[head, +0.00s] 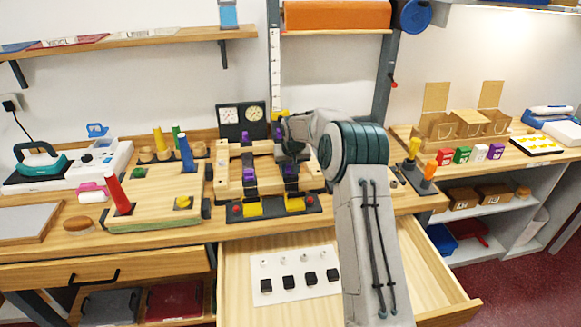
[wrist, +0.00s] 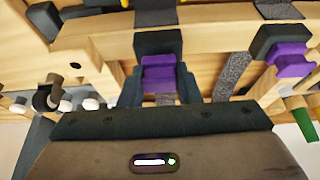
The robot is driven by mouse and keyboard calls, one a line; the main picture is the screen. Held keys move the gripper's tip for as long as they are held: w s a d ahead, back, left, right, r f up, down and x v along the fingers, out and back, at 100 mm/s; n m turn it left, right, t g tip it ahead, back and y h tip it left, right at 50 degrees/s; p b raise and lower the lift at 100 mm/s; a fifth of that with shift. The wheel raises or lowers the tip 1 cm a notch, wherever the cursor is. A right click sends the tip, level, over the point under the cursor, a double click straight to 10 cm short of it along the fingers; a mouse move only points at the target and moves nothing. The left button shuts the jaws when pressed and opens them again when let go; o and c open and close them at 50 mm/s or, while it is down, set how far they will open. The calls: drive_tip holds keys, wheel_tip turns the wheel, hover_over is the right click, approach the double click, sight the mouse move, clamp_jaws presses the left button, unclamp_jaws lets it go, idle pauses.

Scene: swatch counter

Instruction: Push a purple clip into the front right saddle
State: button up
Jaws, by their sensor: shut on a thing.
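A wooden frame (head: 222,172) with dark saddles and purple clips stands on the counter. My gripper (head: 291,160) is over its right side; my arm hides part of that side. In the wrist view my gripper (wrist: 160,88) is shut on a purple clip (wrist: 160,72), one dark finger on each side. This clip is up against a dark saddle (wrist: 158,42); I cannot tell whether it is fully seated. Another purple clip (wrist: 292,62) sits at a second dark saddle (wrist: 275,40) to the right in the wrist view. A purple clip (head: 248,174) shows on the frame's left side.
An open drawer (head: 232,262) below the counter holds a white card (head: 275,277) with black pieces. A board with coloured pegs (head: 150,205) is left of the frame. Small coloured bins (head: 462,155) are to the right.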

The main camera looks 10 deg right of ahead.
drive_tip(key=shift+s+f+b, duration=0.1)
drive_tip(key=shift+f+b, duration=0.25)
drive_tip(key=shift+f, duration=0.05)
